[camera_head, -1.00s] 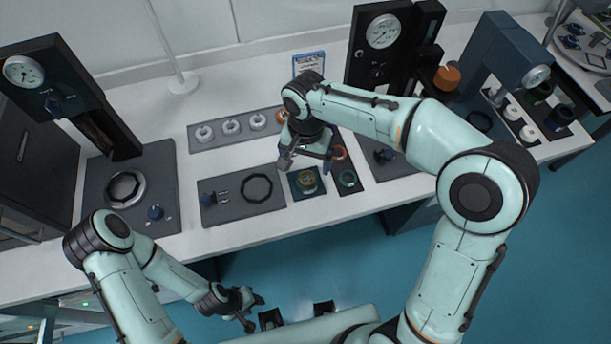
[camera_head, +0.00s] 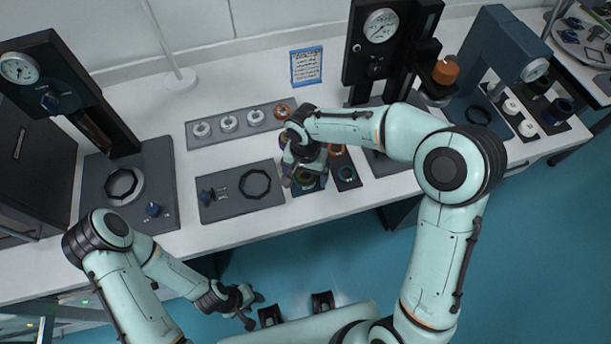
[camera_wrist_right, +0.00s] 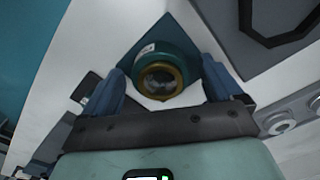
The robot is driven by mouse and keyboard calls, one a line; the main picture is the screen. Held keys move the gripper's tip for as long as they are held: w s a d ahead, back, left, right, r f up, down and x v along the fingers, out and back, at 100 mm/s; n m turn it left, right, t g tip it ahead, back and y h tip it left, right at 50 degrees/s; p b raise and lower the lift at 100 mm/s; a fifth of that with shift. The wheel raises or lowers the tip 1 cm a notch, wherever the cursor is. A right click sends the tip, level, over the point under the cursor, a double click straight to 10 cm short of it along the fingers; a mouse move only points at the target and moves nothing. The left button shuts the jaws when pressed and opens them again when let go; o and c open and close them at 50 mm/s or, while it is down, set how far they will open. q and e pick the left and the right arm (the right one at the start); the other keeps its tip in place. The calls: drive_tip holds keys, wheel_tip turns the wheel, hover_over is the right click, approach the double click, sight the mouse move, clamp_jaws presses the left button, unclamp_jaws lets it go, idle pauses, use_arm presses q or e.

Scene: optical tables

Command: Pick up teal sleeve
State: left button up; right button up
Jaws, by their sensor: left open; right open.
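A teal sleeve (camera_wrist_right: 160,69) with a brass-coloured inner ring and a small white label stands on a dark blue square pad (camera_wrist_right: 178,35) in the right wrist view. My right gripper (camera_wrist_right: 163,85) is open, with one blue finger on each side of the sleeve; I cannot tell whether they touch it. In the head view my right gripper (camera_head: 304,182) is low over the pad and hides most of the sleeve. My left gripper (camera_head: 255,311) is open and empty, away from the table near my base.
A grey plate with a black octagonal ring (camera_head: 255,183) lies to the left. A row of white rings (camera_head: 228,124) sits behind. A black gauge stand (camera_head: 365,65) rises behind right.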

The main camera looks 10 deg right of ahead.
drive_tip(key=c, duration=1.3)
drive_tip(key=shift+o, duration=0.2)
